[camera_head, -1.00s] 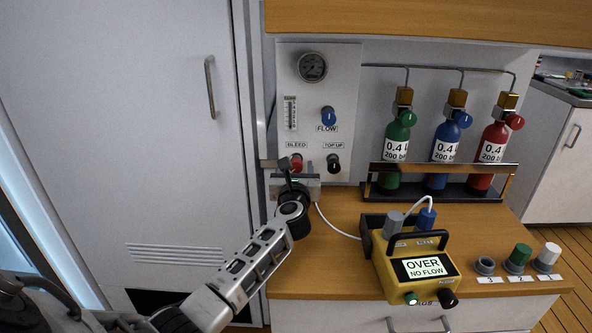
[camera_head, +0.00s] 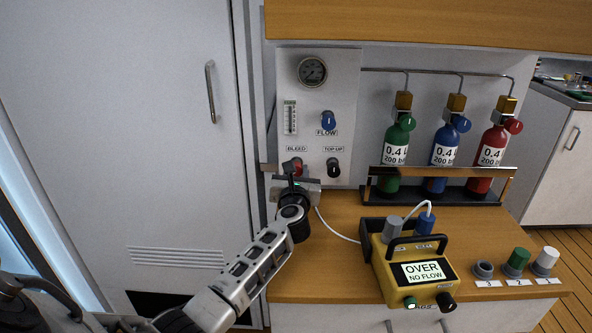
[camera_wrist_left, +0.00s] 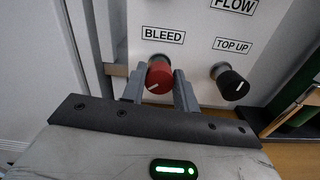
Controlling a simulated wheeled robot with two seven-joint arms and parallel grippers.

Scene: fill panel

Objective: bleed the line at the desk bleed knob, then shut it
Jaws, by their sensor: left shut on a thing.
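The red bleed knob (camera_head: 296,165) is on the lower left of the white panel, under the BLEED label. In the left wrist view the red knob (camera_wrist_left: 159,76) sits between the two fingers, with a white pointer line on its face. My left gripper (camera_head: 291,176) is at the panel, its fingers shut on the knob's sides; it also shows in the left wrist view (camera_wrist_left: 160,88). In the head view the gripper partly hides the knob. A round gauge (camera_head: 312,70) is at the panel top; its reading is too small to tell. My right gripper is not in view.
The blue flow knob (camera_head: 328,120) and black top-up knob (camera_head: 333,167) are close by on the panel. A yellow meter (camera_head: 415,268) on the desk reads "OVER NO FLOW". Green, blue and red cylinders (camera_head: 443,147) stand behind a rail at right.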

